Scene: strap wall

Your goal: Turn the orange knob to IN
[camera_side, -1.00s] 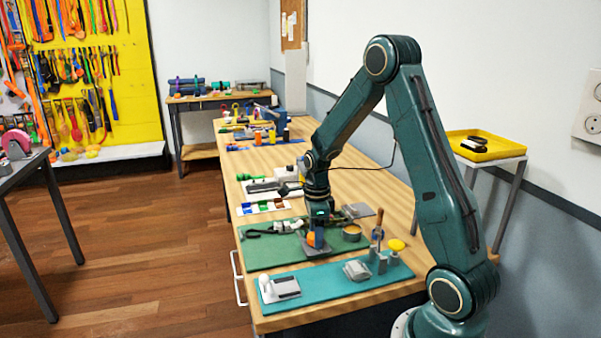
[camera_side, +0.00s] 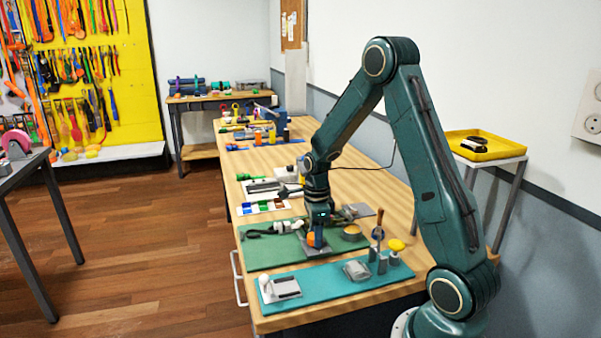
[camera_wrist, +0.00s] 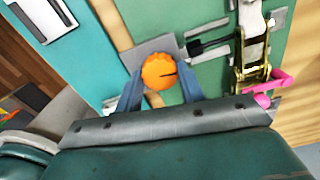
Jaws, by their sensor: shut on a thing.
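In the side view my gripper (camera_side: 317,234) points down at the plate, and the orange knob (camera_side: 310,239) shows partly behind a finger. No IN marking can be read in either view.
The plate lies on a green board (camera_side: 270,258). A ratchet strap buckle (camera_wrist: 253,50) with a pink handle (camera_wrist: 275,88) lies near the knob.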

